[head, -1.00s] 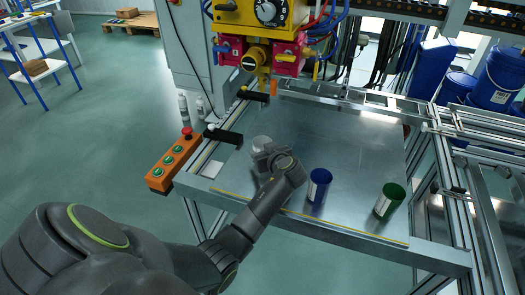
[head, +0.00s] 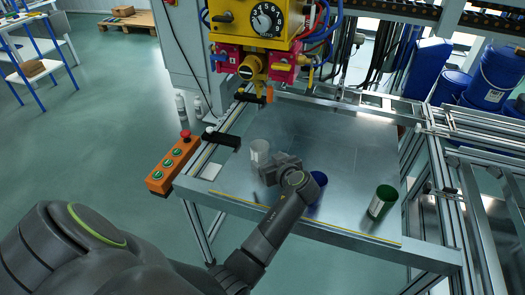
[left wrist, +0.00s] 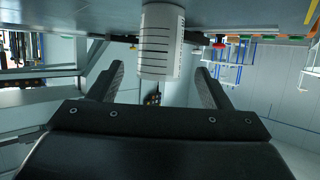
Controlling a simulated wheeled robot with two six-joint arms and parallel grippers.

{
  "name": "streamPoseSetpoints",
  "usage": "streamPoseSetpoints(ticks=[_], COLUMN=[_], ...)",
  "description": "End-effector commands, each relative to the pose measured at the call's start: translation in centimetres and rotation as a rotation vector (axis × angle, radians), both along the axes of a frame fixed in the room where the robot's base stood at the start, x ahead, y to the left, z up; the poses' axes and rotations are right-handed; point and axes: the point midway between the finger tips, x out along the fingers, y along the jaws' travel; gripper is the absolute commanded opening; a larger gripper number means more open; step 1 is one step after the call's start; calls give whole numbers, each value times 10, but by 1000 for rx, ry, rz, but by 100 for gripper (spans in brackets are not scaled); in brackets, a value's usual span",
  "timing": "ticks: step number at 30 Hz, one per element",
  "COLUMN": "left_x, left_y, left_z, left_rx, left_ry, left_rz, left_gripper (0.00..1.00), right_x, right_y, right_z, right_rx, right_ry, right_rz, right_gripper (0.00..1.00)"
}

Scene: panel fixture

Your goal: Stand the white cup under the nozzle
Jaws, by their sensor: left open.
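The white cup (head: 260,153) stands upright on the metal table, left of my left gripper (head: 270,170). In the left wrist view the cup (left wrist: 161,42) shows with dark lines on its side, ahead of and between the two spread fingers of the open gripper (left wrist: 160,75). I see no clear contact between the fingers and the cup. The yellow nozzle (head: 260,82) hangs below the red and yellow dispenser head, beyond the cup and above the table. My right gripper is not in view.
A blue cup (head: 318,190) stands partly hidden behind my left arm. A green cup (head: 382,202) stands further right. Black arms (head: 222,138) stick out over the table's left edge, near an orange button box (head: 172,164). The table's back middle (head: 335,125) is clear.

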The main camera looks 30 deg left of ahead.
Motion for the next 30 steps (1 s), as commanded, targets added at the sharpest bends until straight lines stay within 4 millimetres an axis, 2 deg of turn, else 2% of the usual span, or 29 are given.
streamPoseSetpoints(ticks=[3,9,30], left_x=[-11,-21,-22], left_y=[-18,-33,-36], left_z=[10,16,17], left_rx=[-3,-1,1], left_ry=[1,1,-1], left_rz=[0,0,0], left_gripper=[72,72,72], right_x=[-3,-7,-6], right_y=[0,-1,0], right_z=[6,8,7], right_rx=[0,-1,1], right_ry=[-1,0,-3], right_rz=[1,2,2], right_gripper=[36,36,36])
